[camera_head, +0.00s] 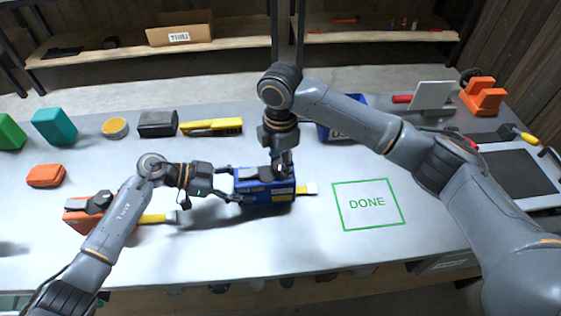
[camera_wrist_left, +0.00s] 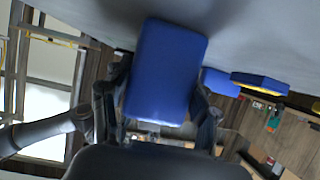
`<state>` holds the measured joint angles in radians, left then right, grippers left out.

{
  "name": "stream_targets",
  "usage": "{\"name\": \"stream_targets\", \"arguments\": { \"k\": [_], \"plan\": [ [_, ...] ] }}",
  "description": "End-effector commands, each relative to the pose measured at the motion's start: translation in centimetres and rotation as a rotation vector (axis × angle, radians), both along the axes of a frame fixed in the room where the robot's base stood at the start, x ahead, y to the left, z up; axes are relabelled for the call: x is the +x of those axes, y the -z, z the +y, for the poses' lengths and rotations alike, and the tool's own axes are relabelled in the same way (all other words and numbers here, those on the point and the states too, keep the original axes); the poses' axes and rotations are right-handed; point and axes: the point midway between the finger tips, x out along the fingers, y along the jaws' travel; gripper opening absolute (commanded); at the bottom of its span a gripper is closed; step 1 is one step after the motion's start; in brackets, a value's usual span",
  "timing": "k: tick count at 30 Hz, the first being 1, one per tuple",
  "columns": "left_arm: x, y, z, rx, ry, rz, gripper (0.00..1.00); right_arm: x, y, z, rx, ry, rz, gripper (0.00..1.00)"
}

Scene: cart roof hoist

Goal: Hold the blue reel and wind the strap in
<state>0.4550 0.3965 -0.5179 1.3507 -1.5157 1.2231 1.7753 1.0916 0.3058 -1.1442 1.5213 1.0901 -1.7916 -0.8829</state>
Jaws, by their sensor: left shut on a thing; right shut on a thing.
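The blue reel (camera_head: 265,197) is at the middle of the table, with a grey part on its top and a short yellow strap (camera_head: 304,189) sticking out at its right. My left gripper (camera_head: 236,186) is shut on the blue reel from the left. In the left wrist view the reel's plain blue face (camera_wrist_left: 165,72) fills the space between the fingers. My right gripper (camera_head: 284,168) reaches down from above and is shut at the top right of the reel. The exact part in its jaws is hidden by the fingers.
A green DONE outline (camera_head: 367,203) lies empty to the right. An orange reel (camera_head: 82,218) with a yellow strap is at left, partly behind my left arm. A blue bin (camera_head: 335,132) stands behind my right arm. A yellow tool (camera_head: 211,127) and black box (camera_head: 157,123) are at the back.

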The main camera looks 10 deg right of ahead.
Motion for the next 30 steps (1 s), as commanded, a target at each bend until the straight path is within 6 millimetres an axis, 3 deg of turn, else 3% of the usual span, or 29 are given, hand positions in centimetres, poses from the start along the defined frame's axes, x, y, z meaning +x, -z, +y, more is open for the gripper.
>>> {"name": "stream_targets", "arguments": {
  "k": [30],
  "plan": [
    [0.11,0.10,0.19,0.003,-0.006,0.002,0.30,-0.18,0.09,-0.03,-0.004,0.965,0.004,0.06]
  ]
}}
